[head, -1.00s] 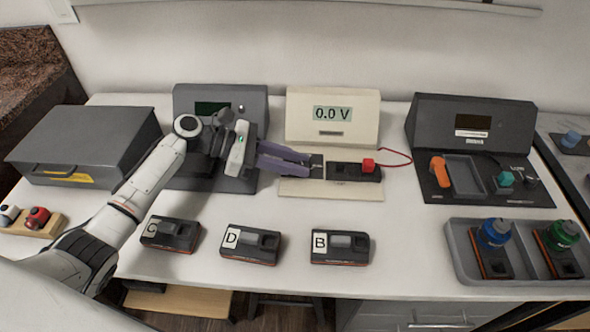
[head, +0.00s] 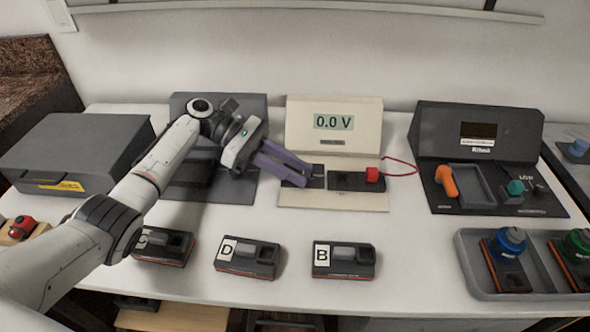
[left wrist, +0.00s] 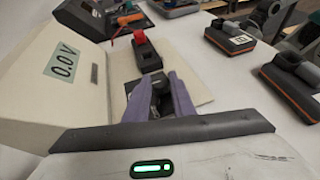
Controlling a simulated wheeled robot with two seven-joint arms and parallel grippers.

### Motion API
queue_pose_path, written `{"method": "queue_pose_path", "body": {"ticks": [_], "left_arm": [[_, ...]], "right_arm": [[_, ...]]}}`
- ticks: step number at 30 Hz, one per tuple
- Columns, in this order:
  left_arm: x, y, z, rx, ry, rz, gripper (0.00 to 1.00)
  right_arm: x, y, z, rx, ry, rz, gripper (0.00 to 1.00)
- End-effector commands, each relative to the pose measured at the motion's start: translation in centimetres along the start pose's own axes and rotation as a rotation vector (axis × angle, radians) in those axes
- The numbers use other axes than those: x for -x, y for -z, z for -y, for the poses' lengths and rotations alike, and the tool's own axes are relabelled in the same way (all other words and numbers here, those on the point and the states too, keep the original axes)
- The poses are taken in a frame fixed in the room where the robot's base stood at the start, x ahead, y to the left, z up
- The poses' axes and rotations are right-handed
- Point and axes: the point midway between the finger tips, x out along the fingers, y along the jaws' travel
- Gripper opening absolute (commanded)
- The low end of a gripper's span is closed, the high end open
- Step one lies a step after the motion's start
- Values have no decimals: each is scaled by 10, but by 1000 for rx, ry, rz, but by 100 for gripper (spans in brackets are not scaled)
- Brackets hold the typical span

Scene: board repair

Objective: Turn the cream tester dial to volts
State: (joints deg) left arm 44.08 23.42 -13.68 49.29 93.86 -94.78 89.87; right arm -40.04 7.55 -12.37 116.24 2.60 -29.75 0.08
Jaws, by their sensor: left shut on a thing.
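The cream tester (head: 333,135) stands at the back middle of the table, its display (head: 333,122) reading 0.0 V. My left gripper (head: 306,175) has its purple fingers at the left part of the tester's base. In the left wrist view my left gripper (left wrist: 160,92) is shut around a small dark part, which looks like the dial (left wrist: 160,88). The fingers hide most of it, so its pointing direction cannot be told. A dark block with a red piece (head: 372,174) sits on the base to the right of the fingers. My right gripper is not in view.
A grey case (head: 75,150) and a dark grey station (head: 215,183) stand to the left. Another dark station (head: 480,130) and a grey tray (head: 468,262) are to the right. Labelled modules D (head: 247,256) and B (head: 344,258) lie in front.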

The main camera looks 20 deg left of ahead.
Motion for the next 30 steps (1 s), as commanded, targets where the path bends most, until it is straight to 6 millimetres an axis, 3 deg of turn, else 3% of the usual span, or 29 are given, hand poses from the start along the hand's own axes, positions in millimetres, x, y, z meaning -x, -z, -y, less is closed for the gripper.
{"method": "queue_pose_path", "body": {"ticks": [3,4,7,19,30], "left_arm": [[-1,2,1,3,3,-5,0],[-1,2,1,3,3,-5,26],[-1,2,1,3,3,-4,41],[8,1,0,2,0,-2,41],[77,1,0,3,-1,-2,41]], "right_arm": [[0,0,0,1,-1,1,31],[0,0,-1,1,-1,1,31],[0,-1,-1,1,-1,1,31],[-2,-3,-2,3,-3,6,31],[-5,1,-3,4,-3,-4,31]]}}
